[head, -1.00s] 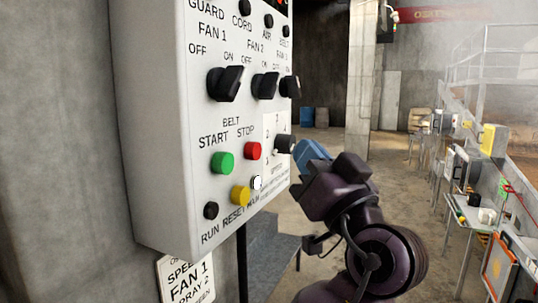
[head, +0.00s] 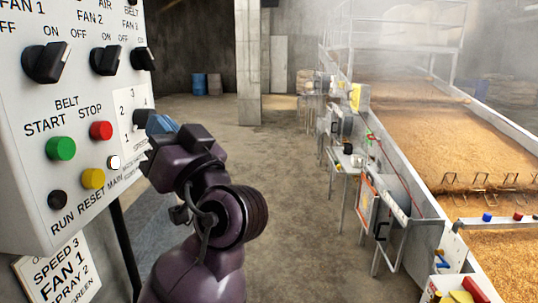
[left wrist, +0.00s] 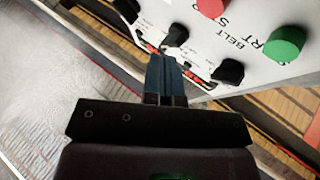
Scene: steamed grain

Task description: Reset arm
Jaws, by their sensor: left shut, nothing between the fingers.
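My left gripper (head: 160,124) has blue fingers on a dark purple arm. In the head view it is beside the right edge of a white control panel (head: 25,105), close to the speed knob (head: 140,120); I cannot tell whether it touches. In the left wrist view the fingers (left wrist: 165,72) are together and empty, pointing toward the panel, which appears upside down. The panel carries a green start button (head: 60,148), a red stop button (head: 101,130), a yellow button (head: 93,178) and black fan knobs (head: 45,63). My right gripper is not visible.
A card (head: 60,272) reading speed 3, fan 1, spray 2 hangs below the panel. A long grain bed (head: 430,95) runs along the right, with small stands beside it. A concrete pillar (head: 249,60) and a blue barrel (head: 199,84) stand behind. Floor (head: 265,150) between is open.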

